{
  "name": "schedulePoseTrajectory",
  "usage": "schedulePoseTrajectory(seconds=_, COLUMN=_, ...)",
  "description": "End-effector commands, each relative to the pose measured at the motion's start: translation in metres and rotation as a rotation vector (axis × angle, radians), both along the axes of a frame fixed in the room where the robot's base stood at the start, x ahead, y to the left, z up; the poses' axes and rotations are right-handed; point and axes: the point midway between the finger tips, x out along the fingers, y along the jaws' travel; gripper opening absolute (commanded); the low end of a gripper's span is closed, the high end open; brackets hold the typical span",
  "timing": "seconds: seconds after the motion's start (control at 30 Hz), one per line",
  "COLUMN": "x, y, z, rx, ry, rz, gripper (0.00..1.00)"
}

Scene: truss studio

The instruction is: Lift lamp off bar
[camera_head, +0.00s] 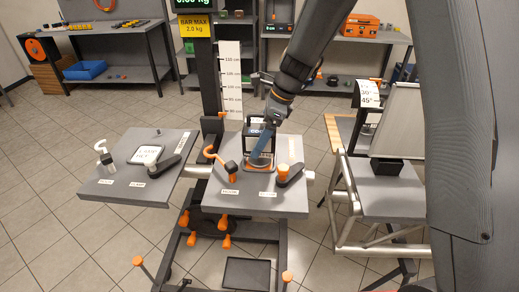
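My arm comes down from the upper right, and my gripper (261,156) is low over the middle grey tray (240,202). A dark box-like thing with white lettering (257,131), possibly the lamp, stands right behind my gripper and is partly hidden by it. Whether the fingers touch or hold it, I cannot tell. A pale round bar (197,172) shows at the left of the middle tray, with its other end (309,176) at the right. The tray hides the bar's middle.
An orange hook (222,160) and a dark handle with an orange knob (288,175) flank my gripper. The left tray (128,190) holds a white card (147,154) and small parts. A pale panel (400,120) stands right on a metal frame.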

Motion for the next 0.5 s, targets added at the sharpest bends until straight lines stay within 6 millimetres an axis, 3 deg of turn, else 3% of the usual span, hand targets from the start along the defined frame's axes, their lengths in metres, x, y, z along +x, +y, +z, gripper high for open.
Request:
schedulePoseTrajectory(seconds=0.07, x=0.0000, y=0.0000, z=0.0001, rx=0.000, ry=0.000, rz=0.000, gripper=0.91)
schedulePoseTrajectory(seconds=0.5, x=-0.0001, y=-0.0001, z=0.0004, rx=0.000, ry=0.000, rz=0.000, gripper=0.16)
